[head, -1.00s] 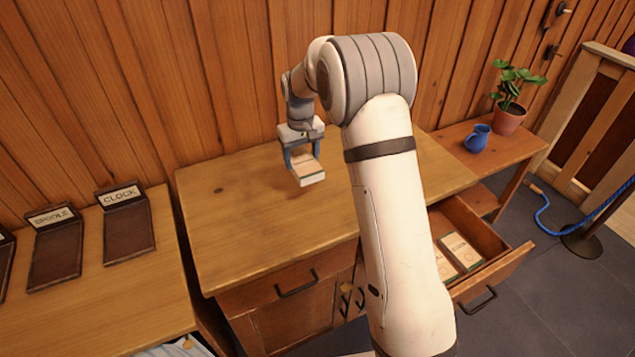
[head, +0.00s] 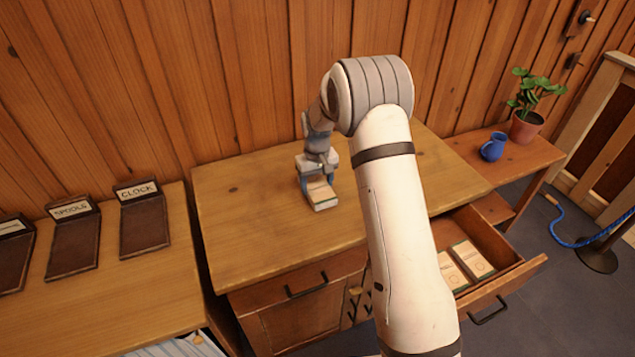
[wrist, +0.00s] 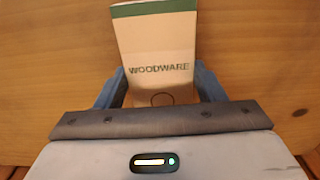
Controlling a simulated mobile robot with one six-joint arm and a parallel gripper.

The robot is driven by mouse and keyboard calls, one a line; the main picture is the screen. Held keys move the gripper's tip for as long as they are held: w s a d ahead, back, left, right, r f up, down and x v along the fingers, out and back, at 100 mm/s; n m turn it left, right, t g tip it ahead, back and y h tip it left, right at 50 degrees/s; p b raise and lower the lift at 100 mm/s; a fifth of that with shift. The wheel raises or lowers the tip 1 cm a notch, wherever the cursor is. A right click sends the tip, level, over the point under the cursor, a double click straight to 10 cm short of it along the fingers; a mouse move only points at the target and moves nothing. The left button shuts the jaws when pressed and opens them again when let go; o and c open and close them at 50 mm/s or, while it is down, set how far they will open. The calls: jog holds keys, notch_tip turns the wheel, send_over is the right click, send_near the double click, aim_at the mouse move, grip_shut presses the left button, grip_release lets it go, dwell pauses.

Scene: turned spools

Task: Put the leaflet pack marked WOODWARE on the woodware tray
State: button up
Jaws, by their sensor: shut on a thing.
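The WOODWARE leaflet pack (wrist: 155,45) is a pale block with a green band and dark lettering, readable in the wrist view. My gripper (wrist: 158,88) is shut on it, with a blue finger on each side. In the head view, my gripper (head: 318,186) holds the pack (head: 322,197) over the wooden cabinet top; I cannot tell whether it touches. Dark trays stand on the left counter: one marked CLOCK (head: 146,230), one marked SPOOLS (head: 73,245), and one cut off at the left edge (head: 12,265) with an unreadable label. I see no readable woodware tray label.
The cabinet top (head: 250,220) is otherwise clear. A drawer (head: 530,268) stands open at the right with more packs (head: 472,262) inside. A blue jug (head: 493,147) and potted plant (head: 527,122) stand on a low shelf. A gap separates the cabinet from the left counter (head: 110,310).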

jog(key=o, duration=1.1)
jog(key=shift+c, duration=0.2)
